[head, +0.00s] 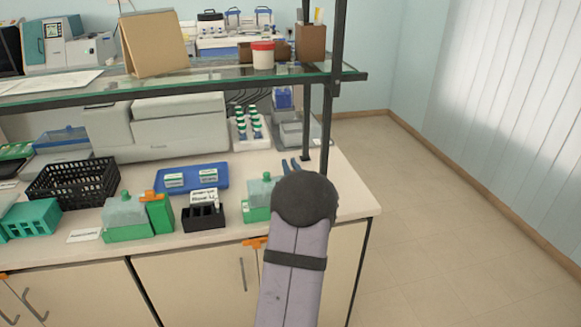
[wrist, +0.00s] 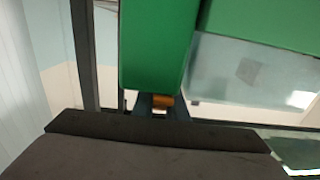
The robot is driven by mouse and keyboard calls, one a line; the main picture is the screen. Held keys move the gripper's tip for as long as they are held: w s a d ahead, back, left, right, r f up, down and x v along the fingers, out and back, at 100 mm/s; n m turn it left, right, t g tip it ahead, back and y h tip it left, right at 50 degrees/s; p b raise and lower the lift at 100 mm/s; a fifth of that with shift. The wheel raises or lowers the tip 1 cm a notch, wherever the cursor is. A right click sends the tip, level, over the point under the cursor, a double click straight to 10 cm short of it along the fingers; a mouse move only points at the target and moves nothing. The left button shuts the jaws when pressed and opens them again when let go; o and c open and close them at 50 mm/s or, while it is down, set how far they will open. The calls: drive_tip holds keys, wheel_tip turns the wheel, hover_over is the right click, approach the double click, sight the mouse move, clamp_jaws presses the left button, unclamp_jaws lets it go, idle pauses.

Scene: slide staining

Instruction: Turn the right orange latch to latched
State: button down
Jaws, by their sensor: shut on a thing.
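A right green unit with a clear grey cover (head: 262,190) stands on the counter, partly hidden behind my arm. In the wrist view, a green block (wrist: 158,45) fills the upper middle, and a small piece of the orange latch (wrist: 162,100) shows at my gripper (wrist: 155,104). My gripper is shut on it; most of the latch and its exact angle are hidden.
A left green unit (head: 125,232) has its own orange latch (head: 152,196). A black slide rack (head: 203,218), a blue tray (head: 190,186) and a black basket (head: 72,190) stand nearby. A glass shelf (head: 200,84) with a dark post (head: 326,130) spans above the counter.

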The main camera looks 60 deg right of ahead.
drive_tip(key=shift+n+t+y, duration=0.3)
drive_tip(key=shift+y, duration=0.1)
drive_tip(key=n+t+y, duration=0.1)
drive_tip(key=n+y, duration=0.1)
drive_tip(key=y, duration=0.1)
drive_tip(key=a+n+t+y+p, duration=0.1)
drive_tip(key=n+t+y, duration=0.1)
drive_tip(key=y, duration=0.1)
drive_tip(key=w+a+n+t+y, duration=0.1)
drive_tip(key=n+y, duration=0.2)
drive_tip(key=y, duration=0.1)
drive_tip(key=shift+a, duration=0.1)
drive_tip(key=shift+a+n+y, duration=0.2)
drive_tip(key=shift+n+y, duration=0.3)
drive_tip(key=shift+y, duration=0.2)
drive_tip(key=c, duration=1.8)
unclamp_jaws()
drive_tip(key=shift+o, duration=0.2)
drive_tip(key=shift+a+y, duration=0.1)
drive_tip(key=shift+y, duration=0.3)
drive_tip(key=shift+f, duration=0.1)
drive_tip(key=shift+h, duration=0.5)
